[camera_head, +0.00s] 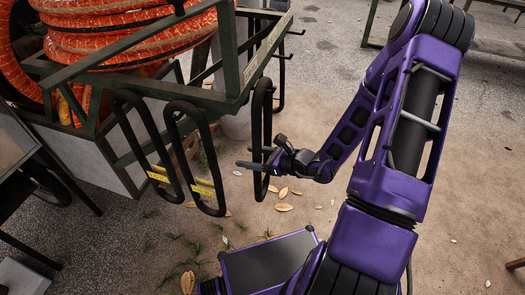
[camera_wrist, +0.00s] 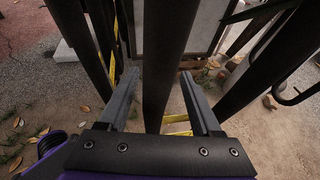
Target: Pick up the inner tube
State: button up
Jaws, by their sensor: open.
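Black looped inner tubes hang from the green cart frame in the head view. One inner tube (camera_head: 257,120) hangs alone at the cart's right corner, seen nearly edge-on. Two more tubes (camera_head: 174,140) with yellow bands hang to its left. My gripper (camera_head: 254,158) is at the lower half of the lone tube, its fingers pointing left. In the wrist view, a dark upright strand of tube (camera_wrist: 165,60) stands between the two open fingers of my gripper (camera_wrist: 160,74). Gaps show on both sides, with no clear contact. The strand's lower end is hidden behind the gripper body.
The green cart frame (camera_head: 262,52) carries a coiled orange hose (camera_head: 130,38) above the tubes. Further dark strands flank the fingers in the wrist view. The ground (camera_head: 330,215) around the tubes is sandy, with dry leaves. A dark stand is at the left edge.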

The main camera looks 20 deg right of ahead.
jog(key=shift+w+a+f, duration=0.1)
jog(key=shift+w+a, duration=0.1)
jog(key=shift+w, duration=0.05)
jog(key=shift+c, duration=0.3)
grip_shut()
